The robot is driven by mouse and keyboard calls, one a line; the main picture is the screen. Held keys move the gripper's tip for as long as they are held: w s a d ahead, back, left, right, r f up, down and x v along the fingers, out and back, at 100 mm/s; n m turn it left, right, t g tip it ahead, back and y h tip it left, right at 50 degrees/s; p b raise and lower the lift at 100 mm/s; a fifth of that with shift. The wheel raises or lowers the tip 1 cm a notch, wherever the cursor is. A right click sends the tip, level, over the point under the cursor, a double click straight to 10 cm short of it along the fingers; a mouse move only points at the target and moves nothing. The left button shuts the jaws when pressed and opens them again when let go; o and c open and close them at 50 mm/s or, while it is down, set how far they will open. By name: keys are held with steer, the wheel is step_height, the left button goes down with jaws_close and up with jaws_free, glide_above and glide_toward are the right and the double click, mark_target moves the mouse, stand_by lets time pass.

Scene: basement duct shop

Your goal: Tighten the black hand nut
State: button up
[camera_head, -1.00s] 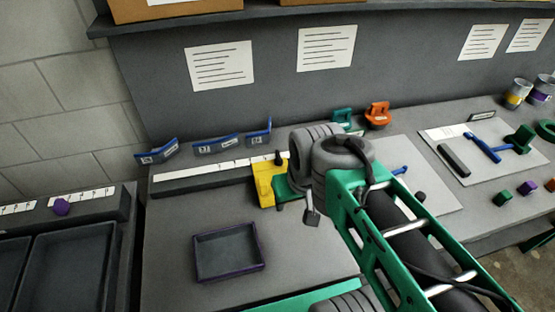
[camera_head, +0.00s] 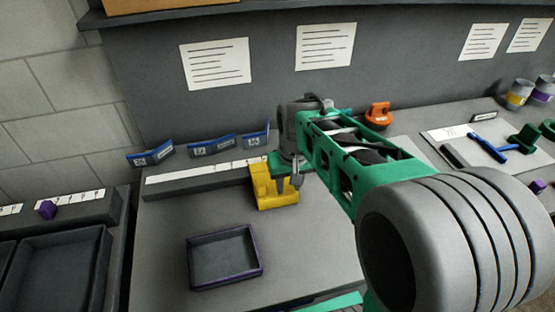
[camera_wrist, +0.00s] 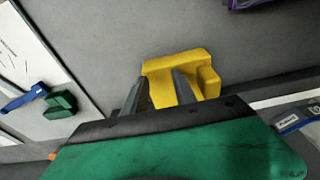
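I cannot make out the black hand nut in the current views; the arm and gripper may hide it. A yellow block-like fixture (camera_head: 277,201) stands on the grey bench, and it also shows in the wrist view (camera_wrist: 170,65). My gripper (camera_head: 287,184) points down over the top of this fixture, in front of part of it. In the wrist view my gripper (camera_wrist: 160,76) has its two grey fingers apart, with the yellow fixture beyond them. I see nothing held between the fingers. I cannot tell whether they touch the fixture.
A purple-rimmed tray (camera_head: 225,284) sits in front on the bench. Blue label holders (camera_head: 212,146) stand behind a grey strip (camera_head: 205,175). An orange piece (camera_head: 378,113) stands behind my arm. A blue tool (camera_head: 486,147) lies on a white sheet at right. The bench around the tray is clear.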

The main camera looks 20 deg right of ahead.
steer(key=w+r+t, duration=0.2)
steer(key=w+r, duration=0.6)
steer(key=w, duration=0.1)
steer(key=shift+t, duration=0.3)
steer(key=x, duration=0.4)
steer(key=p+x, duration=0.1)
steer(key=x, duration=0.3)
steer(key=shift+s+d+f, duration=0.1)
steer(key=shift+s, duration=0.1)
steer(key=shift+c, duration=0.4)
jaws_close()
